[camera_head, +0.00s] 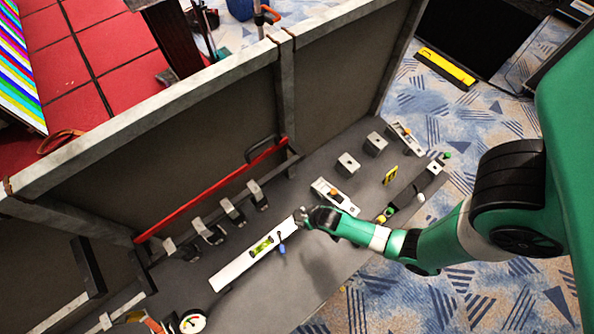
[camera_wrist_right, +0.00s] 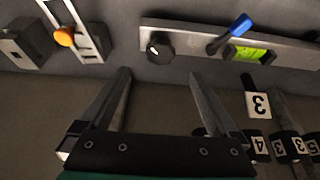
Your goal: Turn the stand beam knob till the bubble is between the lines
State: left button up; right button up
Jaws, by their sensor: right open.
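The stand beam (camera_head: 238,269) is a long pale bar lying on the grey shelf, with a green bubble vial (camera_head: 262,246) near its middle. The vial also shows in the right wrist view (camera_wrist_right: 247,53); where its bubble sits between lines is too small to tell. A black knob (camera_wrist_right: 160,47) with a white mark is on the beam's end. My right gripper (camera_head: 301,213) is over that end in the head view. In the right wrist view my right gripper (camera_wrist_right: 161,77) is open and empty, its fingertips just short of the knob, apart from it. My left gripper is not in view.
A blue-tipped lever (camera_wrist_right: 229,34) stands beside the vial. A bracket with an orange knob (camera_wrist_right: 63,37) is close by at left in the wrist view. Several metal clamps (camera_head: 233,211) and a red bar (camera_head: 212,190) line the panel side.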

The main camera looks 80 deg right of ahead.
aim_at(300, 215)
jog(key=b+x, duration=0.4)
jog(key=x, duration=0.5)
jog(key=shift+w+d+f, duration=0.1)
jog(key=shift+w+f, duration=0.1)
jog(key=shift+f, duration=0.1)
jog(key=c, duration=1.4)
jog(key=shift+n, duration=0.3)
